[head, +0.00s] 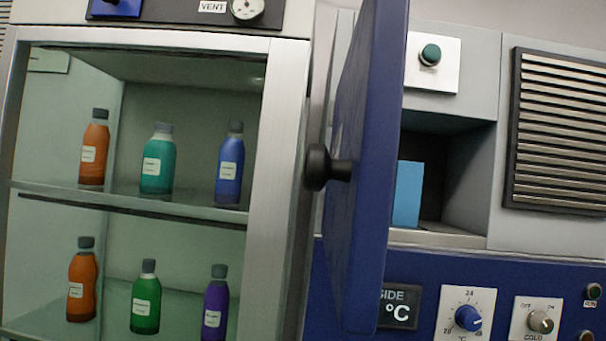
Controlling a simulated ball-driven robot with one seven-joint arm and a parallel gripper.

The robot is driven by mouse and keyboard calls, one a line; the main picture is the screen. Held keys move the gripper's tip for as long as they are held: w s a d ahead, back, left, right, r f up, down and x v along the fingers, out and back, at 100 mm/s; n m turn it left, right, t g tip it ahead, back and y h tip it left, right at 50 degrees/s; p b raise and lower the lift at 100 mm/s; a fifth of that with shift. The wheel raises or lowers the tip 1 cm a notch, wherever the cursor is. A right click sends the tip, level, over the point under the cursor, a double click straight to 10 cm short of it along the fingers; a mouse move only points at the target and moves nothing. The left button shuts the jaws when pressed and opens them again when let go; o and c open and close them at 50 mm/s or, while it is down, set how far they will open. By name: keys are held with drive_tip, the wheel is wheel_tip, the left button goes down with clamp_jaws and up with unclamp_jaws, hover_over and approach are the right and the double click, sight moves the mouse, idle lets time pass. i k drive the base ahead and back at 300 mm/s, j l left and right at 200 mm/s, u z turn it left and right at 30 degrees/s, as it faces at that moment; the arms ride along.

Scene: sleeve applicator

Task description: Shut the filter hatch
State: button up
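A blue hatch door (372,170) stands open near the middle of the head view, swung out towards me and seen nearly edge-on. A round black knob (318,168) sticks out from its left-facing side. To the right of the door is an open recess (465,180) in the grey panel, with a light blue block-like thing (408,194) inside. The door hides the left part of the recess, and its hinge cannot be made out. No label naming the filter hatch can be read. My gripper is not in view.
A glass-fronted cabinet (277,130) with several coloured bottles on its shelves stands to the left. A green button (430,54) sits above the recess. A louvred vent (560,130) is at the right. A blue control panel with a blue dial (467,317) runs below.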

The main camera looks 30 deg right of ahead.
sight(359, 172)
drive_tip(key=i+j+z, duration=0.1)
drive_tip(key=i+j, duration=0.15)
drive_tip(key=j, duration=0.15)
drive_tip(key=i+j+z, duration=0.15)
drive_tip(key=j, duration=0.25)
drive_tip(key=i+j+z, duration=0.1)
drive_tip(key=i+j, duration=0.2)
drive_tip(key=j+z, duration=0.1)
drive_tip(key=z, duration=1.1)
